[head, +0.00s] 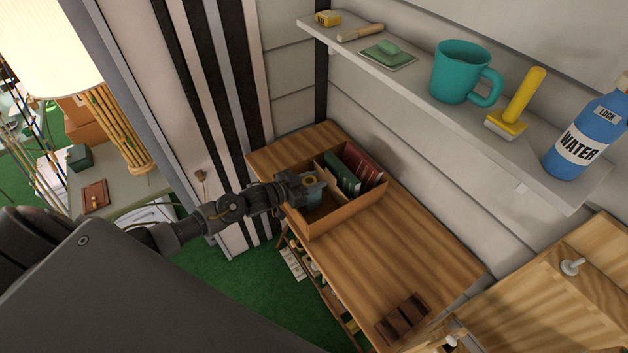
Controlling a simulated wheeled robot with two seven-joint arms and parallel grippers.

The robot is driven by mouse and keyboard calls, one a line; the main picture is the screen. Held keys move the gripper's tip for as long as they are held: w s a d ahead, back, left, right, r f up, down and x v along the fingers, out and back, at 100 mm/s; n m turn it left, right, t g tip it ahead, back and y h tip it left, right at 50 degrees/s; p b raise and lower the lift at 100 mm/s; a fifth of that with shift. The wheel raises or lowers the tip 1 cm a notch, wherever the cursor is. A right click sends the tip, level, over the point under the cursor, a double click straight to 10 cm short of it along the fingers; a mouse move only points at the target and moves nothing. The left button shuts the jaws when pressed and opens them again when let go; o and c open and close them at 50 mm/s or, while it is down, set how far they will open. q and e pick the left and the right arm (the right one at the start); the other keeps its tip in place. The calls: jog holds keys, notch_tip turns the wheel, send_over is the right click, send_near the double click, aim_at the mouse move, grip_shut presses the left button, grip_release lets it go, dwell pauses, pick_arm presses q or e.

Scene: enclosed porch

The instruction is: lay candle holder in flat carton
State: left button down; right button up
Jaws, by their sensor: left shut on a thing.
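The flat carton (345,218) is a low brown open box with a divider, on the wooden tabletop. Dark green books (342,172) and dark red books (363,167) stand in its far right part. My left gripper (306,182) reaches in from the left over the carton's near left part. It is shut on a small blue-grey piece with a yellowish ring, which looks like the candle holder (315,193). The gripper hides part of it, and I cannot tell whether it touches the carton floor. My right gripper is out of view.
A dark brown slotted block (403,318) lies at the table's near end. The wooden tabletop (410,240) between is clear. A wall shelf (415,85) above carries a teal mug (460,72), a yellow-handled tool (519,105) and a blue water bottle (583,135).

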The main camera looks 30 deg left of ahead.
pick_arm(q)
jog(key=shift+f+b, duration=0.45)
jog(key=shift+f, duration=0.1)
jog(key=shift+c, duration=1.4)
grip_release()
jog(key=shift+s, duration=0.1)
jog(key=shift+s+a+r+p, duration=0.2)
jog(key=shift+s+r+p, duration=0.1)
jog(key=shift+p, duration=0.2)
jog(key=shift+s+a+r+p, duration=0.35)
jog(key=shift+s+r+p, duration=0.05)
jog(key=shift+s+p, duration=0.2)
jog(key=shift+s+a+r+p, duration=0.35)
jog(key=shift+s+r+p, duration=0.05)
jog(key=shift+s+p, duration=0.2)
jog(key=shift+s+a+r+p, duration=0.35)
jog(key=shift+s+r+p, duration=0.05)
jog(key=shift+s+p, duration=0.2)
